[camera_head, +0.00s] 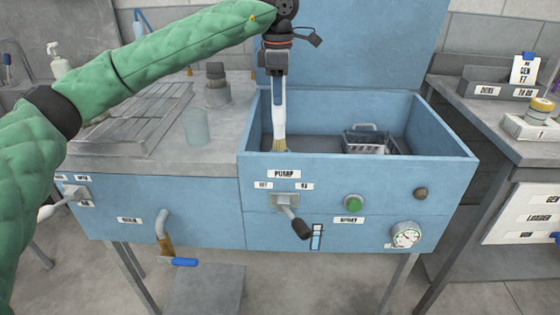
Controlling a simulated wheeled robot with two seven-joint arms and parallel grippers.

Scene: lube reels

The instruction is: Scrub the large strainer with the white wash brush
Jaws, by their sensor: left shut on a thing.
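My left gripper (276,72) is shut on the white wash brush (279,118) and holds it upright, bristles down. The brush hangs inside the left part of the blue wash basin (459,148). Its tan bristle tip shows just above the front wall's edge; whether it touches anything is hidden. A grey metal basket-like strainer (366,140) sits in the basin to the right of the brush, apart from it. Its lower part is hidden by the front wall. I cannot tell if it is the large one. My right gripper is not in view.
A wire drying rack (135,115), a clear beaker (197,128) and a grey canister (216,88) stand on the counter left of the basin. The raised blue lid (350,45) is behind. A pump lever (295,222) and gauge (406,234) project from the front.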

